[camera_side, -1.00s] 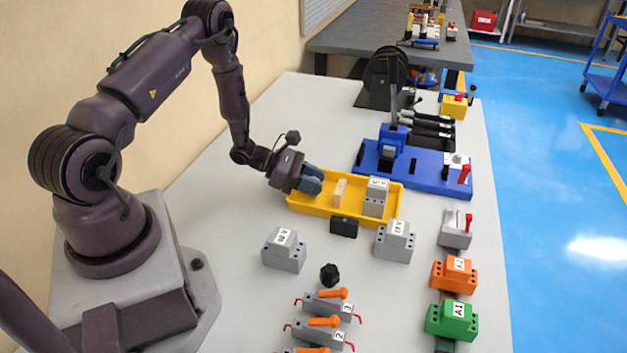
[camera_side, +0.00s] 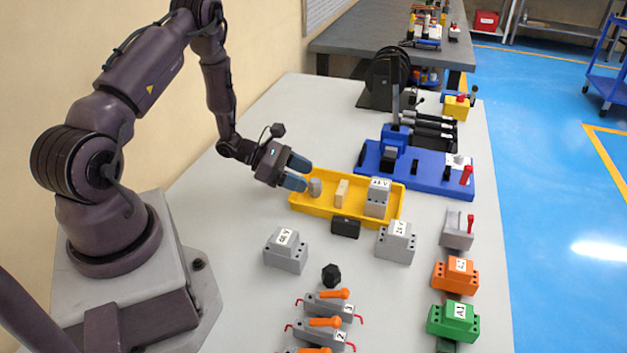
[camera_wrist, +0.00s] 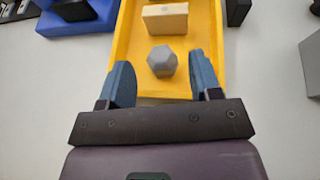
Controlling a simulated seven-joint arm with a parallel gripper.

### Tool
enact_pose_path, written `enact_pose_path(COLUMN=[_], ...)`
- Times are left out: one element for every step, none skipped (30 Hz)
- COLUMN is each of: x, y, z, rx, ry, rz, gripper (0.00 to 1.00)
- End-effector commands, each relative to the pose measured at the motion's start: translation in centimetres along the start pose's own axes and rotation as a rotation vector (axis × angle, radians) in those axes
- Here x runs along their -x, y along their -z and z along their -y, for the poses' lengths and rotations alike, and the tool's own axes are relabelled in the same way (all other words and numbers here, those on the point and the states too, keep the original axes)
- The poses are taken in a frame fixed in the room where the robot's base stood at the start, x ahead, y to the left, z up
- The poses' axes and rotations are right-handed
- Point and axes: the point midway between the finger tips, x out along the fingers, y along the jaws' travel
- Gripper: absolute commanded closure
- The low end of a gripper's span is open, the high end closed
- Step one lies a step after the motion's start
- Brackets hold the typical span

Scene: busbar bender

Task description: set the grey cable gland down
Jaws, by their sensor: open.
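The grey cable gland (camera_side: 315,187) stands in the left end of the yellow tray (camera_side: 349,212). In the wrist view the gland (camera_wrist: 162,61) shows as a grey faceted piece on the tray floor (camera_wrist: 200,35). My gripper (camera_side: 299,172) is open and empty, just left of the gland and apart from it. In the wrist view its blue fingers (camera_wrist: 162,78) are spread wide, with the gland beyond and between their tips.
A beige block (camera_side: 341,193) and a grey labelled block (camera_side: 377,197) share the tray. A black block (camera_side: 345,228) sits against the tray's near side. A blue fixture (camera_side: 425,172) lies behind it. Grey labelled blocks (camera_side: 286,251) stand in front.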

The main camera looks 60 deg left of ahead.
Motion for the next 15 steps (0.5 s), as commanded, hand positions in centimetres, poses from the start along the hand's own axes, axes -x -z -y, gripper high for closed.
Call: enact_pose_path(x=[1.3,2.0,2.9,3.6,4.2,4.9,5.5,6.0,6.5,6.9,7.2,7.6,7.8,7.9,8.0], y=[0.0,0.0,0.0,0.0,0.0,0.0,0.0,0.0,0.0,0.0,0.0,0.0,0.0,-0.1,-0.4], z=[-0.1,-0.1,-0.1,-0.1,-0.1,-0.1,-0.1,-0.1,-0.1,-0.1,-0.1,-0.1,0.0,0.0,0.0], rx=[0.0,0.001,0.001,0.001,0.0,0.001,0.001,0.0,-0.001,-0.001,0.0,0.0,-0.001,-0.003,-0.013], ry=[-0.005,-0.006,-0.005,-0.006,-0.005,-0.004,-0.004,-0.004,-0.003,-0.002,-0.002,-0.002,0.0,0.003,0.01], rz=[0.0,-0.001,-0.001,-0.001,0.0,-0.001,-0.001,-0.001,0.0,0.0,0.0,-0.001,-0.001,-0.001,-0.003], gripper=[0.42,0.42,0.42,0.42,0.42,0.42,0.42,0.42,0.42,0.42,0.42,0.42,0.42,0.42,0.42])
